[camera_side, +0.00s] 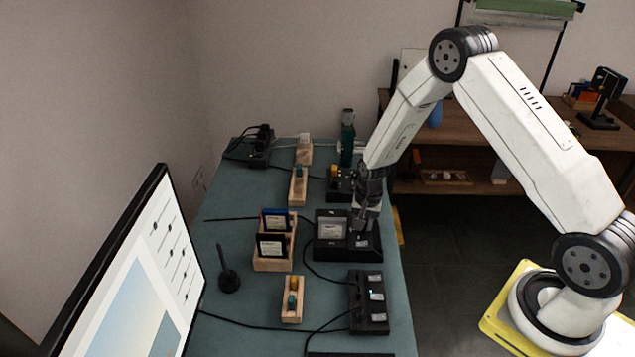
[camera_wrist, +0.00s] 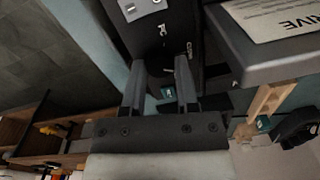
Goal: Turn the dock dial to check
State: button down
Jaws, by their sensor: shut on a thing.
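The dock (camera_side: 345,252) is a black box on the teal table, with a grey drive (camera_side: 330,226) standing in its left part. The drive's pale label shows at the upper right of the wrist view (camera_wrist: 275,18). My gripper (camera_side: 361,226) points down at the dock's right part, beside the drive. In the wrist view my gripper (camera_wrist: 161,70) has its two fingers against the dark dock top, with a gap between them. It is shut on the dock dial, which is dark and mostly hidden by the fingers. I cannot read the dial's setting.
A wooden rack (camera_side: 273,262) with upright cartridges stands left of the dock. A black block with several labelled pieces (camera_side: 369,302) lies in front. A teal cylinder (camera_side: 347,140) stands behind. Cables cross the table. A monitor (camera_side: 135,275) fills the near left.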

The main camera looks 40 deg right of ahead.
jog(key=m, duration=0.6)
dwell(0.4)
jog(key=shift+c, duration=1.8)
grip_release()
jog(key=shift+r, duration=0.15)
jog(key=shift+s+r, duration=0.2)
jog(key=shift+r, duration=3.55)
jog(key=shift+a, duration=0.1)
jog(key=s+a+r+n+t, duration=0.1)
jog(key=s+a+r+n, duration=0.3)
jog(key=s+n, duration=0.3)
jog(key=s+a+r+n+t, duration=0.1)
jog(key=s+a+r+n, duration=0.3)
jog(key=s+r+n, duration=0.3)
jog(key=s+n, duration=0.1)
jog(key=n, duration=0.1)
jog(key=shift+a+r+n, duration=0.3)
jog(key=shift+a+n, duration=0.1)
